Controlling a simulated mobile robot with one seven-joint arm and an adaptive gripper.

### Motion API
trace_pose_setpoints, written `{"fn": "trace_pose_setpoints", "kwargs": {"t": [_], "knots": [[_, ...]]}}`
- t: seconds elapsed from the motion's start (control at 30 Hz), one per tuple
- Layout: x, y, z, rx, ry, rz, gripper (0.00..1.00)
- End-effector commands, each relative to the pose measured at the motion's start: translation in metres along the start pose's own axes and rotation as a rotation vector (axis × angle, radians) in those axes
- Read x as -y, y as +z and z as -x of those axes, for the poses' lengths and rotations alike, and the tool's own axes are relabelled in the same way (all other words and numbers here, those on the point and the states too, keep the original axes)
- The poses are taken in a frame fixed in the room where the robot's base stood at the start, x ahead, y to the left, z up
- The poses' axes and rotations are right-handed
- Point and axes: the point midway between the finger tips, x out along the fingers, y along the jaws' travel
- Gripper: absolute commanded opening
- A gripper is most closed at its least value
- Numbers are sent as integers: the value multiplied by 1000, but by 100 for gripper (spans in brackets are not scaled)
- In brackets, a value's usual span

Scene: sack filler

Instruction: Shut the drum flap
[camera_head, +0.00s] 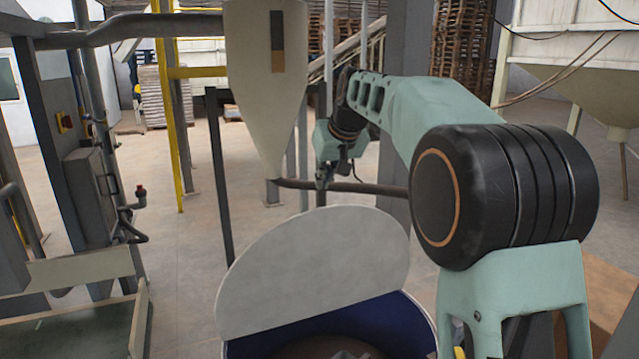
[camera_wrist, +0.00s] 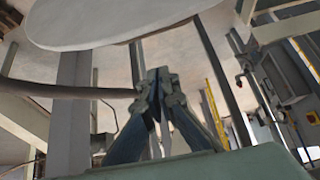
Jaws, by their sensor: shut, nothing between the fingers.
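The drum (camera_head: 425,318) stands at the bottom centre of the head view, with a pale rim and a blue inner wall. Its pale grey flap (camera_head: 315,265) is raised, standing steeply above the opening, so the drum is open. The flap also shows as a pale rounded plate at the top of the wrist view (camera_wrist: 110,18). My gripper (camera_head: 322,186) is just above the flap's upper edge in the head view, and seems to be on its far side. In the wrist view my gripper's fingers (camera_wrist: 157,82) are together and empty. I cannot tell whether they touch the flap.
A cream hopper cone (camera_head: 265,80) hangs behind the flap, with a dark horizontal pipe (camera_head: 365,188) beyond my gripper. A grey control box (camera_head: 92,195) and a yellow post (camera_head: 168,120) stand at left. A cardboard-brown box (camera_head: 610,290) is at right. Floor left of the drum is clear.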

Motion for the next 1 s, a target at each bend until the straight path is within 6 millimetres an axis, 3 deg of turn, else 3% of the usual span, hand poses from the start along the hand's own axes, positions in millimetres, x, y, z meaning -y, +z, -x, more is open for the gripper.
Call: {"fn": "trace_pose_setpoints", "kwargs": {"t": [0.27, 0.7, 1.0], "knots": [[-2, -9, -16, 9, -16, 48, 0], [0, -8, -104, 9, -15, 46, 0], [-2, 19, -90, 6, -15, 44, 0]]}}
